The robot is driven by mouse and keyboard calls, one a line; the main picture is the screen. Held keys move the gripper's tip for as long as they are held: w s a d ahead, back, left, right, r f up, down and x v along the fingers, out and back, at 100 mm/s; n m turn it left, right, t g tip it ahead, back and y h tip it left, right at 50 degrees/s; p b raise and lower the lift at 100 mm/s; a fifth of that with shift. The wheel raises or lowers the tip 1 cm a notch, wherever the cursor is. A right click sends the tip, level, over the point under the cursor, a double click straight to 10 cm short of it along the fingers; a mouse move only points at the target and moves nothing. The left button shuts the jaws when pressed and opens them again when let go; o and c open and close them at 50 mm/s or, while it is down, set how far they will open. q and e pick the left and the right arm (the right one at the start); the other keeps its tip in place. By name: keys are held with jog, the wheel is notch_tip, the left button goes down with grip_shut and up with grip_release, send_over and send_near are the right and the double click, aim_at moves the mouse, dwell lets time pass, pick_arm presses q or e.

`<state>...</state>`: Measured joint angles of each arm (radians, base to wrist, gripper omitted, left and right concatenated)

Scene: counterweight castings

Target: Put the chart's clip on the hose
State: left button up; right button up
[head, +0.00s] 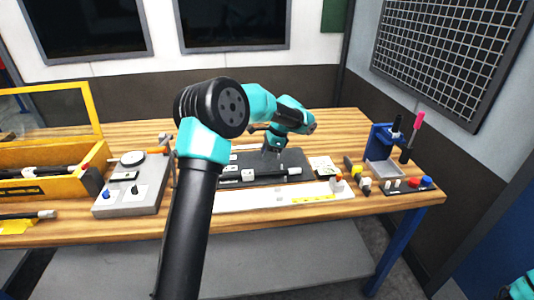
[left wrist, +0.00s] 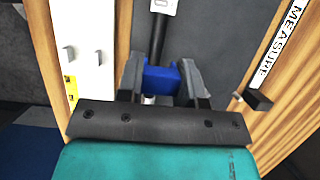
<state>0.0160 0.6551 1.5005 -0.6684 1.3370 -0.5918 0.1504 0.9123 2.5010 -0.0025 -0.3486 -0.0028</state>
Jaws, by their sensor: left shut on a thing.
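My left gripper (head: 273,149) is above the dark mat (head: 292,158) at the middle of the bench. In the left wrist view its two fingers (left wrist: 161,84) are shut on a blue block-like clip (left wrist: 160,79). A black hose (left wrist: 158,38) with a white fitting (left wrist: 163,6) runs up to the clip, in line with it. I cannot tell whether the clip is around the hose or just above it. In the head view the hose (head: 268,174) lies along the mat's front.
A white strip (head: 260,198) with a yellow label lies along the bench front. A grey fixture block (head: 130,190) and a yellow tray (head: 60,187) stand at the left. A blue holder (head: 380,140) with pens and several small parts stand at the right.

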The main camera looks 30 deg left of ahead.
pick_arm(q)
jog(key=shift+f, duration=0.15)
jog(key=shift+f, duration=2.55)
jog(key=shift+f, duration=1.35)
dwell(0.7)
jog(key=o, duration=0.8)
jog(key=shift+r, duration=0.2)
jog(key=shift+r, duration=3.35)
